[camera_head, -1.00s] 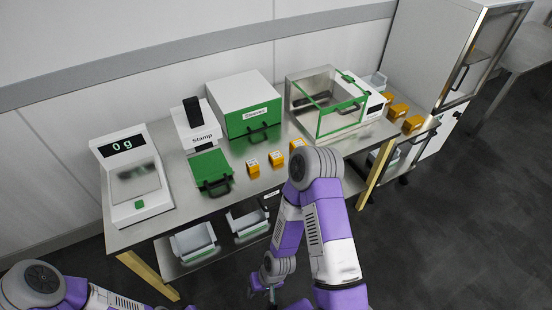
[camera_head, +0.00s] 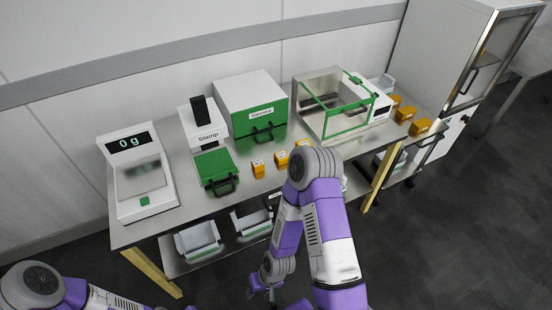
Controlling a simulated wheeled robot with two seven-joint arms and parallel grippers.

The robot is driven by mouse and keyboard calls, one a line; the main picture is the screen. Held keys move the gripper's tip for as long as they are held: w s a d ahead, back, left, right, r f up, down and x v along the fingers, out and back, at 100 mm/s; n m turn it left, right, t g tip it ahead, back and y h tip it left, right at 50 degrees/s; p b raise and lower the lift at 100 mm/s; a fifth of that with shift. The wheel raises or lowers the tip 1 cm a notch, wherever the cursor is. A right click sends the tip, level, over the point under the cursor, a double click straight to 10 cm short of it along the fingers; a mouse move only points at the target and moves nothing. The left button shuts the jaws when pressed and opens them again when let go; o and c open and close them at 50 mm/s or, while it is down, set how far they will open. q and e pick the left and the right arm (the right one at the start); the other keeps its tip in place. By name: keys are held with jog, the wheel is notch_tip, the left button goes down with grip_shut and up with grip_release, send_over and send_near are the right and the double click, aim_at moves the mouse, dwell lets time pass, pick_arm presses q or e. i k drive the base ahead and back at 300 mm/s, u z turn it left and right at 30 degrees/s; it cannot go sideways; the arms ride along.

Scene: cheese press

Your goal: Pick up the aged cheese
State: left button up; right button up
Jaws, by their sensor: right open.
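Several more orange blocks (camera_head: 420,127) stand at the table's right end. The labels are too small to read, so I cannot tell which is the aged cheese. My right gripper (camera_head: 270,294) hangs low in front of the table, below and well away from the blocks, open and empty. My left arm shows at bottom left; its gripper is out of view.
On the table stand a scale (camera_head: 139,177) reading 0 g, a stamp press (camera_head: 203,130), a green-fronted box (camera_head: 250,108) and a glass-sided case (camera_head: 333,105). White bins (camera_head: 199,240) sit on the lower shelf. A tall cabinet (camera_head: 445,60) stands at right.

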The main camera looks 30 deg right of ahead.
aim_at(281, 158)
jog(key=u, duration=2.75)
jog(key=k, duration=2.7)
jog(key=z, duration=2.65)
jog(key=i, duration=0.1)
jog(key=u, duration=0.45)
